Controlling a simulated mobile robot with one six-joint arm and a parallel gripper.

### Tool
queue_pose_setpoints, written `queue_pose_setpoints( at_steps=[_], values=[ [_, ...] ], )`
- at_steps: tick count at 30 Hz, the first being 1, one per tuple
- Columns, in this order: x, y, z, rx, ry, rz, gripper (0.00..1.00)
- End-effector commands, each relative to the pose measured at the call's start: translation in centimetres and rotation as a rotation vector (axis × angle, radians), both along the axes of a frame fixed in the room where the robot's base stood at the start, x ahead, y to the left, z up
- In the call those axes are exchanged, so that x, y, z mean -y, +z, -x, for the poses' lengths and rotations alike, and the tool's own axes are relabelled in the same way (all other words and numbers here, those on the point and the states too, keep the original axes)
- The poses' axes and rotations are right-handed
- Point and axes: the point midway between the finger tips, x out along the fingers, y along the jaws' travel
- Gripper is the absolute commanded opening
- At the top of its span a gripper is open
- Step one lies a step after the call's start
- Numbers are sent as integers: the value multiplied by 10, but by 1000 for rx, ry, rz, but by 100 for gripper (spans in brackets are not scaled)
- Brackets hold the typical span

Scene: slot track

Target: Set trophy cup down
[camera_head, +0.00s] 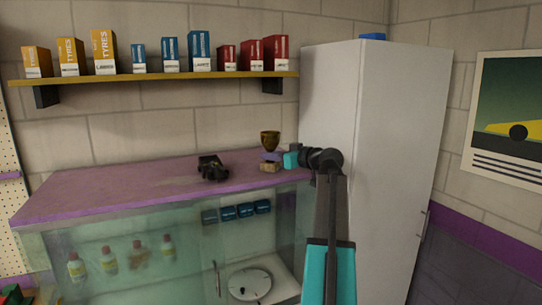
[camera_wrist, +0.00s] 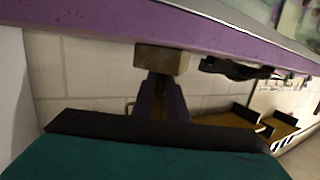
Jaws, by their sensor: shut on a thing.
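The trophy cup has a gold bowl (camera_head: 270,139) and a tan block base (camera_head: 269,167). It stands upright at the right end of the purple-topped counter (camera_head: 110,188), close to the white cabinet. My gripper (camera_head: 270,156) reaches in from the right and is shut on the cup between bowl and base. In the wrist view, which is upside down, the base (camera_wrist: 162,59) shows beyond my gripper (camera_wrist: 159,88), near the purple counter edge (camera_wrist: 100,30). The fingers and palm hide most of the bowl there. I cannot tell whether the base touches the counter.
A black model car (camera_head: 212,168) sits on the counter left of the cup. A tall white cabinet (camera_head: 385,150) stands close on the right. A shelf (camera_head: 150,80) with several boxes hangs above. The counter's left part is clear.

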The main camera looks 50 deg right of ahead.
Motion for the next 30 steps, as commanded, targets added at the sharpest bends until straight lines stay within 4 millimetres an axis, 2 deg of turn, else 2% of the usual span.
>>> queue_pose_setpoints(
  at_steps=[1, 4, 17, 23, 30],
  values=[
    [0, -1, 0, 0, 0, 0, 16],
    [0, 0, 0, 0, 0, 0, 31],
    [0, 3, 0, 0, 0, 0, 31],
    [0, 2, 18, 0, -1, 1, 31],
    [0, 7, 53, 2, -2, 0, 31]
  ],
)
